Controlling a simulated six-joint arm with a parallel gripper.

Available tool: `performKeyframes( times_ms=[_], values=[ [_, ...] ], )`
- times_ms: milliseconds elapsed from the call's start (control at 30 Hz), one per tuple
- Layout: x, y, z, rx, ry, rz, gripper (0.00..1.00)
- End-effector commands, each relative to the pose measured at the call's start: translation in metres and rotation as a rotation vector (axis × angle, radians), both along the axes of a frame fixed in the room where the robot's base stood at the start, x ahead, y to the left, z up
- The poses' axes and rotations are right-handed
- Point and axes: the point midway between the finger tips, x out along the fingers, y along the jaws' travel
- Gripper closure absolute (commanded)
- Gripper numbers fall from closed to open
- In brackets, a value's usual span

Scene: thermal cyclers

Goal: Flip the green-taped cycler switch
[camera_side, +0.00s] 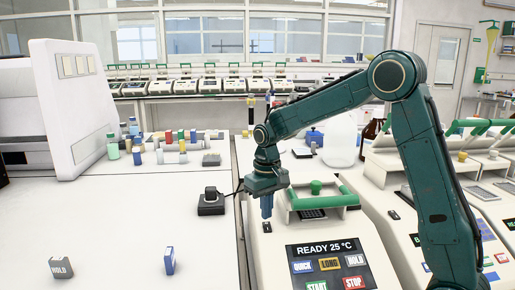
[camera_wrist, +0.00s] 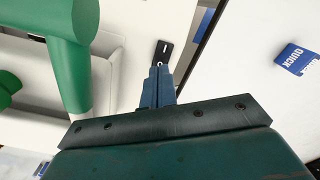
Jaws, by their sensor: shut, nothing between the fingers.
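The cycler (camera_side: 262,262) with a READY 25 °C screen stands right of centre in the side view, with a green handle (camera_side: 325,201) on its lid. The handle also shows large at the left of the wrist view (camera_wrist: 72,60). A small black switch plate (camera_wrist: 163,50) lies on the white casing, just beyond my fingertips in the wrist view. It shows small in the side view (camera_side: 266,227). My gripper (camera_side: 266,212) points down over it, shut and empty; its blue fingers (camera_wrist: 158,75) partly cover the switch. I cannot tell whether they touch it. I make out no green tape.
More green-handled cyclers (camera_side: 480,165) stand to the right, behind my arm. A black device (camera_side: 211,203) sits on the left bench. Bottles (camera_side: 135,140) stand farther back.

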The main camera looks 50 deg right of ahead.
Motion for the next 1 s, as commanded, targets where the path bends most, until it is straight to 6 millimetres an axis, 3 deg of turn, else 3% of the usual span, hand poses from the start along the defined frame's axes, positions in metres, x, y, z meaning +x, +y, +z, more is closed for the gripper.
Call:
performKeyframes(
  times_ms=[1000],
  values=[
    [0.000,0.000,0.057,-0.001,-0.002,0.000,1.00]
  ],
)
